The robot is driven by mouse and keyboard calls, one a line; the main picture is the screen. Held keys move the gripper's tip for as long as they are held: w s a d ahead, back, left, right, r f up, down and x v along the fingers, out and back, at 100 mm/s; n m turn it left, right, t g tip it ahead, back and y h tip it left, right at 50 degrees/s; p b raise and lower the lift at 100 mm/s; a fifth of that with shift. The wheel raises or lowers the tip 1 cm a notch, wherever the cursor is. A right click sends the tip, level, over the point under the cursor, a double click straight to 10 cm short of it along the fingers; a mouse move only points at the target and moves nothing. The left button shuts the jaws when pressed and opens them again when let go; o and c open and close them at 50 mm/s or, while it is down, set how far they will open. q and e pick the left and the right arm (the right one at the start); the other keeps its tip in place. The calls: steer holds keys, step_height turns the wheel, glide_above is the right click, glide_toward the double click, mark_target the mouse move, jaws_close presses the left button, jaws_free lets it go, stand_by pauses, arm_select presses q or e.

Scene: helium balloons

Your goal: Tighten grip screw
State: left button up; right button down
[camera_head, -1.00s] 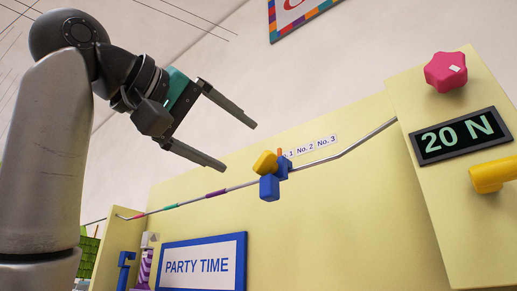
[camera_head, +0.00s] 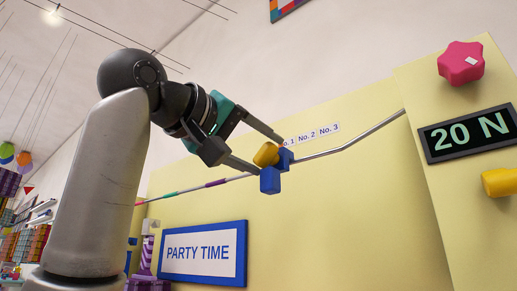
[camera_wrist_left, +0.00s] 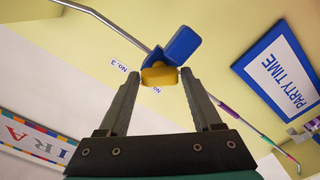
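A yellow screw head (camera_head: 266,154), which looks like the grip screw, sits on a blue clamp (camera_head: 270,181) on a thin metal rod (camera_head: 352,145). My left gripper (camera_head: 270,155) reaches in from the left. Its open fingers are on either side of the yellow screw head. In the left wrist view the screw head (camera_wrist_left: 160,77) lies between the fingertips (camera_wrist_left: 160,75), with a small gap showing at each side. The blue clamp (camera_wrist_left: 180,45) is just beyond it. My right gripper is not in view.
The yellow panel (camera_head: 370,210) behind the rod carries number labels (camera_head: 312,134) and a "PARTY TIME" sign (camera_head: 202,253). At right are a pink knob (camera_head: 461,63), a "20 N" display (camera_head: 468,133) and a yellow handle (camera_head: 500,182). Coloured marks (camera_head: 170,194) show along the rod.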

arm_select(q)
jaws_close()
stand_by(0.3)
steer(key=shift+m, duration=0.3)
steer(key=m, duration=0.3)
steer(key=shift+r+m, duration=0.1)
steer(key=shift+m, duration=0.2)
steer(key=shift+s+m+p, duration=0.1)
steer(key=shift+m+p, duration=0.3)
steer(key=shift+m, duration=1.4)
steer(key=shift+d, duration=0.1)
steer(key=shift+o, duration=1.8)
jaws_free()
